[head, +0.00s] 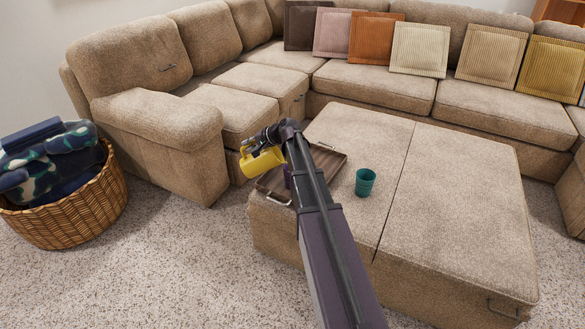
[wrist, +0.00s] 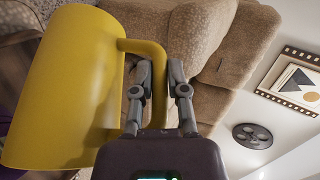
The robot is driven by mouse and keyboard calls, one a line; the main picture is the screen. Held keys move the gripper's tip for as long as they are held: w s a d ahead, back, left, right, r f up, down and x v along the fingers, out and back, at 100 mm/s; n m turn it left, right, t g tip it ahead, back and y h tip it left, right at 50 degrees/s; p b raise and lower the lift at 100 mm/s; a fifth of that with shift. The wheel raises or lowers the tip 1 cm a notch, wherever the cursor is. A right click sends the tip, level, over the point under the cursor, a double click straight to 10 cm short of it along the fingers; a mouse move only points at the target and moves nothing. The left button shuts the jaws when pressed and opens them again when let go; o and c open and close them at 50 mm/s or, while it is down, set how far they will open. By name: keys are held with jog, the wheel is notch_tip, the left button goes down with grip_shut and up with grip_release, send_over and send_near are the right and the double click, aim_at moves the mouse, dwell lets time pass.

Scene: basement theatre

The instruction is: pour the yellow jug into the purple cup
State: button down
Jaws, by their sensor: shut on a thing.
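The yellow jug (head: 262,161) is held in the air above the left end of the tray on the ottoman. It looks tilted in the head view; I cannot tell whether anything leaves it. My gripper (head: 248,146) is shut on the jug's handle. In the wrist view the jug (wrist: 65,85) fills the left side, with the gripper fingers (wrist: 160,78) at its handle. A small purple patch (head: 287,176), likely the purple cup, shows just right of and below the jug. My arm hides most of it.
The brown tray (head: 326,165) lies on the beige ottoman (head: 455,200), partly behind my arm. A teal cup (head: 365,183) stands on the ottoman right of the tray. A sectional sofa (head: 385,88) lies behind. A wicker basket (head: 75,215) with cloths stands on the carpet at left.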

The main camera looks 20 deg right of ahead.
aim_at(243, 149)
jog(key=shift+w+a+f+g+h, duration=0.2)
jog(key=shift+a+f+g+h, duration=0.1)
jog(key=shift+a+f+h, duration=0.25)
jog(key=shift+w+a+f+n+g+h+p, duration=0.2)
jog(key=shift+a+n+g+h+p, duration=0.15)
jog(key=shift+h+p, duration=0.3)
jog(key=shift+a+f, duration=0.15)
jog(key=shift+f, duration=0.15)
jog(key=shift+w+a+f+g+h+p, duration=0.15)
jog(key=shift+a+f+g+h+p, duration=0.2)
jog(key=shift+h, duration=0.35)
jog(key=w+a+f+n+g+h+b, duration=0.1)
jog(key=a+f+g+h+b, duration=0.1)
jog(key=a+f+h+b, duration=0.2)
jog(key=shift+w+a+f+n+g+h, duration=0.35)
jog(key=shift+a+f+h, duration=0.25)
jog(key=shift+f+h, duration=0.65)
dwell(0.3)
jog(key=shift+r, duration=0.1)
